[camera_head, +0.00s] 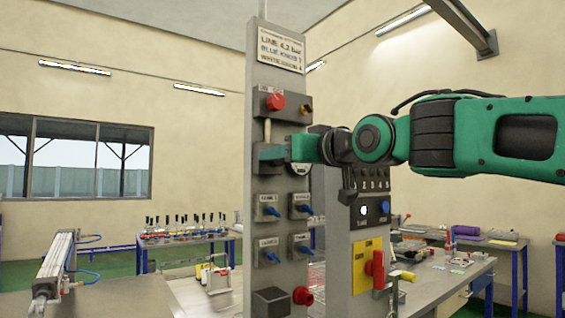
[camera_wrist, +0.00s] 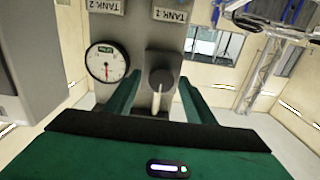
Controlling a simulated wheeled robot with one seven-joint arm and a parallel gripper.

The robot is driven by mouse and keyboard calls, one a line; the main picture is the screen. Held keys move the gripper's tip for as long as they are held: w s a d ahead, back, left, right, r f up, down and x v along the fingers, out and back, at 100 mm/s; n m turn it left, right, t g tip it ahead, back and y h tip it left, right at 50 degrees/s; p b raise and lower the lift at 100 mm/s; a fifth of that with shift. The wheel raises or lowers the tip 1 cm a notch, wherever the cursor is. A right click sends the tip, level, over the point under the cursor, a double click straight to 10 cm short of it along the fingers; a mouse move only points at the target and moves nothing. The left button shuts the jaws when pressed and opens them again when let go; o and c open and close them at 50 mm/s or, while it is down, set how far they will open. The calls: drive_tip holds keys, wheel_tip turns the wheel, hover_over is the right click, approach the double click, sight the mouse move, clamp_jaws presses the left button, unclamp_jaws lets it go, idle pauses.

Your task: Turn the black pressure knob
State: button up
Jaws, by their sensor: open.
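The black pressure knob (camera_wrist: 161,63) shows in the wrist view on a grey panel, beside a round white gauge (camera_wrist: 107,62). My gripper (camera_wrist: 160,83) is open, with one green finger on each side of the knob. I cannot tell whether either finger touches it. In the head view my gripper (camera_head: 271,152) reaches the upright grey panel (camera_head: 262,95) from the right and hides the knob. The gauge (camera_head: 300,170) shows partly beneath my gripper there.
A red knob (camera_head: 275,102) is above my gripper. Several blue-handled valves (camera_head: 268,210) are below it, and a red button (camera_head: 303,296) is lower still. A second panel with a red handle (camera_head: 378,270) stands to the right. Benches stand behind.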

drive_tip(key=shift+w+a, duration=0.15)
drive_tip(key=shift+w, duration=0.15)
drive_tip(key=shift+c, duration=0.7)
drive_tip(key=c, duration=0.9)
drive_tip(key=n, duration=0.9)
drive_tip(key=shift+n, duration=0.3)
